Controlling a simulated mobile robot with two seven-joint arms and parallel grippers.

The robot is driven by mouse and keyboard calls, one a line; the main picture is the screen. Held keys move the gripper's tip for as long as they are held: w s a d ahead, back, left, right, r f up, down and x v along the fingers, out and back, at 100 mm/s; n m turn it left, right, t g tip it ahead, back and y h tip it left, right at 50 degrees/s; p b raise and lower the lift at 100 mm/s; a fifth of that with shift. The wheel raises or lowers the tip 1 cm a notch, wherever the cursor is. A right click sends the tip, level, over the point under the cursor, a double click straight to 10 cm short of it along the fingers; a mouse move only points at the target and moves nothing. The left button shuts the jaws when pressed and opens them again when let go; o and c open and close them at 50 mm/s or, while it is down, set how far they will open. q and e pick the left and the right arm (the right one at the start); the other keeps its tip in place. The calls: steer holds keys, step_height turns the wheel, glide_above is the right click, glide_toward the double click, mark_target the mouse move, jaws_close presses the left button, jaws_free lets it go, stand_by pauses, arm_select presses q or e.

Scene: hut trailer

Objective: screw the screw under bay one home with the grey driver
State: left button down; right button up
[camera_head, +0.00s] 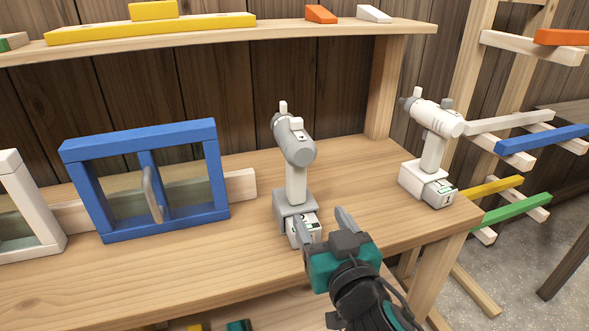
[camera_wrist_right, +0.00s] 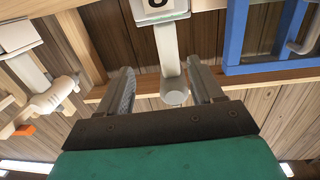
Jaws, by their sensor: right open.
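The grey driver (camera_head: 297,150) stands upright on the bench, with a grey head, a pale handle and a grey base with a white labelled block at its front. My right gripper (camera_head: 322,220) is open in front of its base, with nothing held. In the right wrist view, which looks upside down, the driver's pale handle (camera_wrist_right: 166,45) shows beyond and between the spread fingers (camera_wrist_right: 160,72). I cannot tell whether a finger touches the driver. My left gripper is not in view. I cannot make out the screw or bay one.
A white driver (camera_head: 434,130) stands at the bench's right end. A blue frame (camera_head: 150,229) with a handle and a white frame (camera_head: 50,235) stand at left. A shelf (camera_head: 230,37) with coloured blocks hangs above. A rack with coloured bars (camera_head: 545,139) is at right.

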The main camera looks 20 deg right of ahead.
mark_target(300, 187)
steer(key=w, duration=0.4)
steer(key=w+p, duration=0.1)
steer(key=w, duration=0.2)
steer(key=shift+a+r, duration=0.35)
steer(key=shift+r, duration=0.05)
steer(key=shift+w+f, duration=0.15)
steer(key=shift+w, duration=2.9)
jaws_close()
steer(key=shift+r, duration=0.2)
